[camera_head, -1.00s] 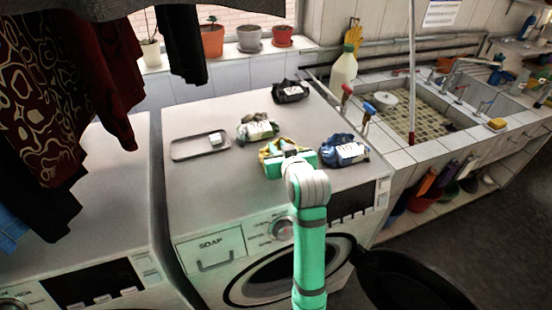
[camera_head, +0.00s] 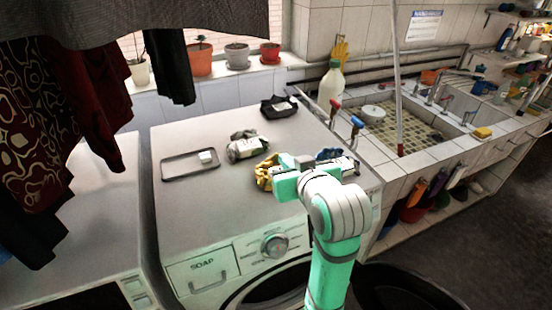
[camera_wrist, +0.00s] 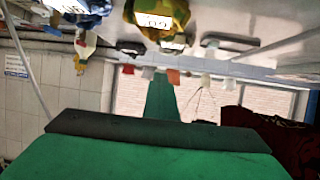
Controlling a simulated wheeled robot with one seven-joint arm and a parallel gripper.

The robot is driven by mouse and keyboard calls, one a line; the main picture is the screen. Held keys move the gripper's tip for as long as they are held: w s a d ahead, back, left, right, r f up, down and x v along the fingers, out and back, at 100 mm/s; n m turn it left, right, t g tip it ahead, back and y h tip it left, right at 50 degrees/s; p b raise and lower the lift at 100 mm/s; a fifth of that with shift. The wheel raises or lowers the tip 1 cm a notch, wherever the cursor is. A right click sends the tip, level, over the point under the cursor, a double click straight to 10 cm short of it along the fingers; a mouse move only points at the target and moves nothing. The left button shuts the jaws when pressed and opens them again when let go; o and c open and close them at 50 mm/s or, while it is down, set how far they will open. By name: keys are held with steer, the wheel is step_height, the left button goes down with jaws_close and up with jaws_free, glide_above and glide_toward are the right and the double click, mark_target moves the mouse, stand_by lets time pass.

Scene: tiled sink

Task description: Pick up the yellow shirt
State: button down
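The yellow shirt (camera_head: 265,172) is a crumpled bundle on top of the white washing machine, near its front. In the head view my gripper (camera_head: 288,184) is just right of it and covers part of it. I cannot tell whether they touch. In the wrist view, which is upside down, the yellow shirt (camera_wrist: 158,14) with a white label shows at the top, apart from the green finger part (camera_wrist: 162,98). The gap between my fingertips cannot be made out. No cloth shows in my gripper.
A grey-white bundle (camera_head: 246,146), a black bundle (camera_head: 279,107) and a blue bundle (camera_head: 328,154), partly hidden by my arm, lie on the machine. A tray (camera_head: 175,168) with a white block (camera_head: 207,157) is at left. The tiled sink (camera_head: 410,130) is right. Dark clothes hang upper left.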

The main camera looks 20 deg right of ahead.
steer(key=shift+v, duration=1.4)
steer(key=shift+d, duration=0.15)
steer(key=c, duration=0.5)
jaws_free()
steer(key=shift+r, duration=0.15)
